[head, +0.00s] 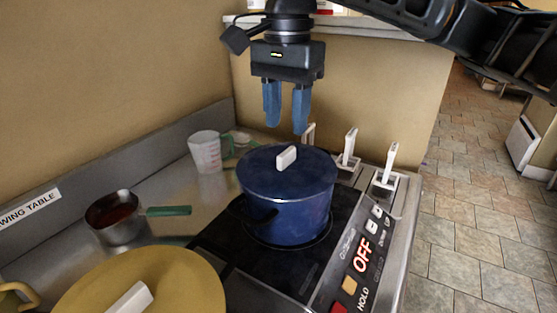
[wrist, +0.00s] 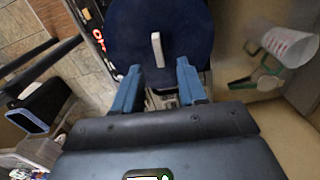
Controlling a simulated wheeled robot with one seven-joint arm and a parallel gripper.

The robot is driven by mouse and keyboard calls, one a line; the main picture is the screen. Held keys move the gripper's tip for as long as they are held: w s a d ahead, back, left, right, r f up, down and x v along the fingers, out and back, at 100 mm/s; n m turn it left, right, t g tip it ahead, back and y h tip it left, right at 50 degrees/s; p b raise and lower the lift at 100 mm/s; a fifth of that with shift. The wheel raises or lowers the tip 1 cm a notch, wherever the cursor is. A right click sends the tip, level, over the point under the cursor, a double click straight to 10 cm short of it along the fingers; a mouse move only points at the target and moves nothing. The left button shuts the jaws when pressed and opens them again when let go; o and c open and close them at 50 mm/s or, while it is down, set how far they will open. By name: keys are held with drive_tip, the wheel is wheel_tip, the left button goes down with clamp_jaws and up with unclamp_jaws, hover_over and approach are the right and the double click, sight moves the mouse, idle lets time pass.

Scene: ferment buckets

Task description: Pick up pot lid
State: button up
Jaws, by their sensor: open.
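A dark blue pot (head: 287,215) stands on the black cooktop. Its blue pot lid (head: 262,173) sits on top, with a white bar handle (head: 286,157) upright at the middle. In the wrist view the lid (wrist: 185,30) fills the top middle, and its white handle (wrist: 157,49) lies ahead of the fingertips, between their lines. My gripper (head: 286,122) is open and empty, pointing down above the lid, apart from the handle. Its two blue fingers also show in the wrist view (wrist: 158,72).
A second, yellow lid (head: 170,280) with a white handle is at the front left. A small saucepan (head: 120,218) and a measuring cup (head: 205,152) stand left of the pot. White levers (head: 390,165) rise behind right. A wall is behind.

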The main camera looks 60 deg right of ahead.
sight(287, 151)
drive_tip(key=shift+s+f, duration=0.15)
drive_tip(key=shift+f, duration=3)
clamp_jaws()
